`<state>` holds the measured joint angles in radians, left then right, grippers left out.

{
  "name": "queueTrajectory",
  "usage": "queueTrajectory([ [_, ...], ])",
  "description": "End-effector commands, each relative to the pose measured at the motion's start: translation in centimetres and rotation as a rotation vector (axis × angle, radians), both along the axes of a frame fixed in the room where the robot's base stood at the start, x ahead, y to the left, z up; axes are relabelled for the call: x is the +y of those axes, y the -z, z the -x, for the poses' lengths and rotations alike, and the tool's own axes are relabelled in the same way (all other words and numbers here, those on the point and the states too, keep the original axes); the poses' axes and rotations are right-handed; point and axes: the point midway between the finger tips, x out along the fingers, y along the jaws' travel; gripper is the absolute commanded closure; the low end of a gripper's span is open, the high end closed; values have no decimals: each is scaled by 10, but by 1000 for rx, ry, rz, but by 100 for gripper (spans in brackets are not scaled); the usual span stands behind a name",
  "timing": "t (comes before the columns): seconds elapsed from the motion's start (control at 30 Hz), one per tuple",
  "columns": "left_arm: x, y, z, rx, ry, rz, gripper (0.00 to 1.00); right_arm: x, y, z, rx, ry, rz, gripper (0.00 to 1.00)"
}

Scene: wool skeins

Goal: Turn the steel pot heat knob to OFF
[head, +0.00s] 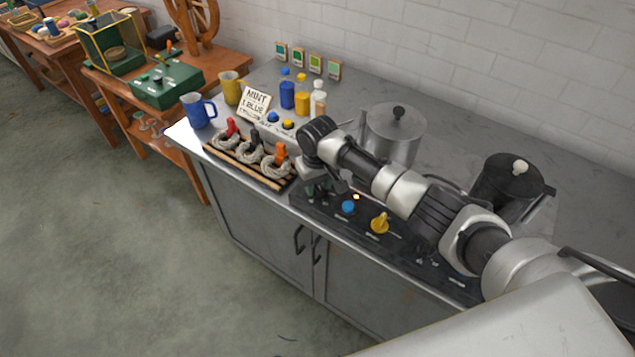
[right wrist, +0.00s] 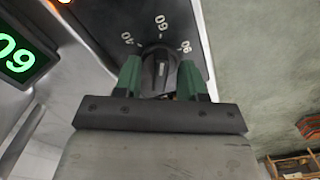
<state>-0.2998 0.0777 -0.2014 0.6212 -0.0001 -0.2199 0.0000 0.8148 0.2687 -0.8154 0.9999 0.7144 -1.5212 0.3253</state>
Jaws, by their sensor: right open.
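The steel pot (head: 395,135) with a black lid knob stands on the steel counter, behind my right arm. In the right wrist view a black heat knob (right wrist: 159,70) sits on a dark panel with marks 40, 60 and 80 around it. Its pale pointer line is toward the 60 side. My right gripper (right wrist: 159,84) is open, with one green fingertip on each side of this knob; I cannot tell whether they touch it. In the head view the gripper (head: 318,188) is at the left end of the control panel and hides the knob. My left gripper is out of view.
A blue knob (head: 348,207) and a yellow knob (head: 380,223) are to the right on the panel. A black pot (head: 507,182) stands further right. A skein rack (head: 247,164) is close to the left. A green display (right wrist: 22,55) shows beside the panel.

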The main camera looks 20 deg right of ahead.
Motion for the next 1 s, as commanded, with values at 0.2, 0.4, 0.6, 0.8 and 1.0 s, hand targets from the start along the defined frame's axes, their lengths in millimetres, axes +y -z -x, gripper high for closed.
queueTrajectory([
  [0.2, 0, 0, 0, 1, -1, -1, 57, 0, 0, 0, 0, 0, 0, 69],
  [0.4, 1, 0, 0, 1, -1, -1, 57, 0, 0, 0, 0, 0, 0, 99],
  [0.6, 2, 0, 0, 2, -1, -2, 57, 0, 0, 0, 0, -4, 0, 100],
  [0.8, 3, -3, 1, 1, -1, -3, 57, 0, -1, 0, 1, -50, 0, 100],
  [1.0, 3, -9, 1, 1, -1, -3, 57, 0, -2, 0, 3, -167, 0, 100],
])
